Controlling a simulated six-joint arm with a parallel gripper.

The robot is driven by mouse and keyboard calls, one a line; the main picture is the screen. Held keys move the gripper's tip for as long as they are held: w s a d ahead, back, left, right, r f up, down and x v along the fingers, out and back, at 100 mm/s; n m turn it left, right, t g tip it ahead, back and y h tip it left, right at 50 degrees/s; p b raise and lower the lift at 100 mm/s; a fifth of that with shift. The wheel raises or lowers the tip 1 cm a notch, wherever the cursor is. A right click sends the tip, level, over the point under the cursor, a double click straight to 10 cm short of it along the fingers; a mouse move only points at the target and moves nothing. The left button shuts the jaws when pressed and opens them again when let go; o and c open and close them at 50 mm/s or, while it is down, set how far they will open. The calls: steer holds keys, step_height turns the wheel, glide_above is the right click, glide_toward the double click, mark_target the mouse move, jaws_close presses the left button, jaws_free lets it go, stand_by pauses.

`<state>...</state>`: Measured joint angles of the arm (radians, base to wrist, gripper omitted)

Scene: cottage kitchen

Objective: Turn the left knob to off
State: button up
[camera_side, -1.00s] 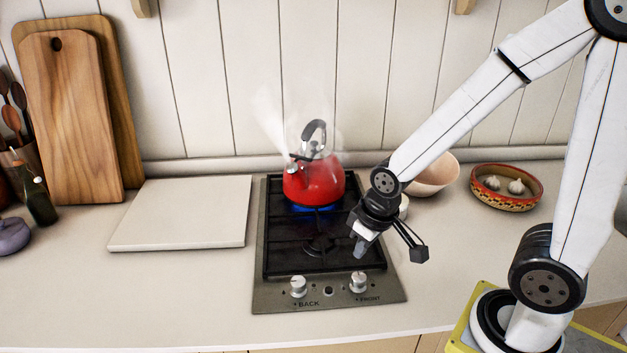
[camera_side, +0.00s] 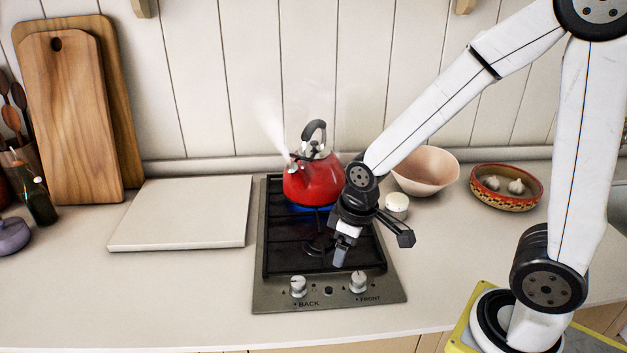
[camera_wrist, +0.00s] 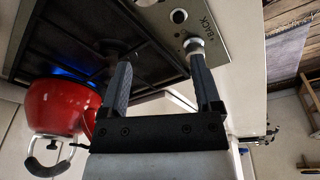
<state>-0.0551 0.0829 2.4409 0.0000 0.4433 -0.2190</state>
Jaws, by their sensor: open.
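The left knob (camera_side: 298,286), silver and labelled BACK, is on the front panel of the steel hob (camera_side: 262,296). My gripper (camera_side: 341,258) hangs above the front of the hob, up and to the right of that knob, apart from it in the side view. In the wrist view my open gripper (camera_wrist: 160,62) has nothing between its fingers. The BACK knob (camera_wrist: 192,45) shows just beyond the tip of the right finger there; contact cannot be told. A blue flame (camera_side: 310,208) burns under the steaming red kettle (camera_side: 310,184) on the back burner.
The right knob (camera_side: 358,282), labelled FRONT, is close below my gripper. A small black button (camera_side: 328,291) sits between the knobs. A pale board (camera_side: 180,213) lies left of the hob. A white jar (camera_side: 397,205), pink bowl (camera_side: 428,172) and garlic dish (camera_side: 506,187) stand right.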

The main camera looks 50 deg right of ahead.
mark_target(298, 280)
steer(key=w+a+n, duration=0.2)
steer(key=n, duration=0.1)
steer(key=w+a+n+g, duration=0.1)
steer(key=w+a+n, duration=0.1)
steer(key=n, duration=0.1)
steer(key=w+a+n+g, duration=0.1)
steer(key=w+a+n, duration=0.1)
steer(key=n, duration=0.1)
steer(key=shift+w+a, duration=0.2)
steer(key=shift+a, duration=0.1)
steer(key=shift+f, duration=0.1)
steer(key=shift+f, duration=3.85)
jaws_close()
